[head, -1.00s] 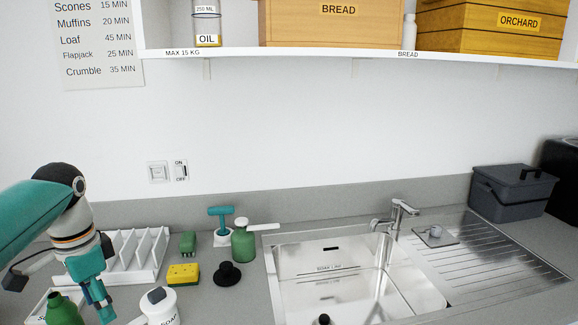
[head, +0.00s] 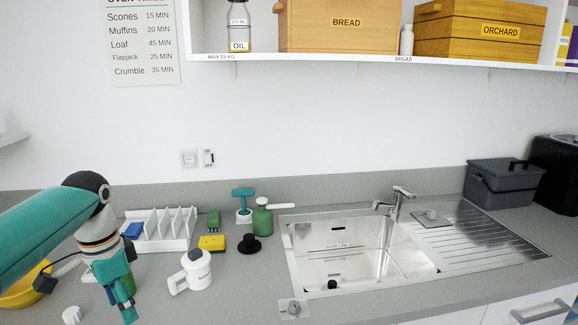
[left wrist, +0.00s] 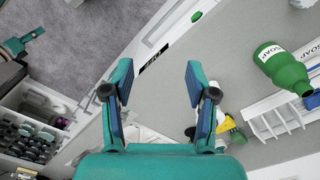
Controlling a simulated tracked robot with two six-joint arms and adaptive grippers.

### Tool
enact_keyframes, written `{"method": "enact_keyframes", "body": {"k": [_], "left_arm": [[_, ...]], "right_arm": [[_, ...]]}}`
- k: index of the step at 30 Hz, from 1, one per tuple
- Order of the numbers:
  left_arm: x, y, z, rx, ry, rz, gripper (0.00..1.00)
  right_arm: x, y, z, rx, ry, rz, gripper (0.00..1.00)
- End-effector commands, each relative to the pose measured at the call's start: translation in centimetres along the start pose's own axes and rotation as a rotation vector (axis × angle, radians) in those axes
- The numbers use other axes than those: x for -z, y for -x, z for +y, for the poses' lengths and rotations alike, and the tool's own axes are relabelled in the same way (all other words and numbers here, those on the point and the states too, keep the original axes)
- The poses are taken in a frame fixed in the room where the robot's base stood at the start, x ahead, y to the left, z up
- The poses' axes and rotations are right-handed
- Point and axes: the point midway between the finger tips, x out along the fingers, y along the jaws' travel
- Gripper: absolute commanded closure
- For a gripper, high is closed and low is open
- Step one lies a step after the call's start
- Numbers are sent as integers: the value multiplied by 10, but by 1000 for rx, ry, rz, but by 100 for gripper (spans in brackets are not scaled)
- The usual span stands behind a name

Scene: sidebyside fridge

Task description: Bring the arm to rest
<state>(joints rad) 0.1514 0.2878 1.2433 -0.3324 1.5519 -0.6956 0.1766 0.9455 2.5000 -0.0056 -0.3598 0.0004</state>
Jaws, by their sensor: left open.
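My left arm (head: 55,225) is teal and comes in from the left in the head view. My left gripper (head: 124,293) hangs downward over the front left of the grey counter (head: 245,298). In the left wrist view the two fingers of my left gripper (left wrist: 159,78) stand wide apart with nothing between the tips. A green soap bottle (left wrist: 283,68) shows to the right of the fingers there, apart from them. In the head view it is mostly hidden behind the gripper.
A white rack (head: 162,232), a white soap jug (head: 197,270), a yellow sponge (head: 211,243) and a green sprayer (head: 262,220) stand near the arm. A yellow bowl (head: 28,290) is at far left. The sink (head: 345,255) lies to the right. Counter right of the jug is clear.

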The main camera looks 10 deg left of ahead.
Motion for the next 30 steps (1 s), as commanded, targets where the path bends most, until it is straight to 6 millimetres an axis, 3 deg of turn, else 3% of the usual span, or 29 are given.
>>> {"method": "enact_keyframes", "body": {"k": [11, 17, 21, 24, 27, 30], "left_arm": [[47, -96, 15, -47, 34, 40, 43], [75, -184, 50, -110, 90, 76, 43], [86, -272, 105, -188, 190, 106, 43], [78, -331, 155, -245, 296, 121, 43], [59, -376, 206, -291, 421, 124, 43], [33, -405, 247, -318, 537, 117, 43]], "right_arm": [[0, 0, 0, 0, 0, 0, 35], [0, 0, 0, 0, 0, 0, 35], [0, 0, 0, 0, 0, 0, 35], [0, 0, 0, 0, 0, 0, 35], [0, 0, 0, 0, 0, 0, 35], [0, 0, 0, 0, 0, 0, 35]]}}
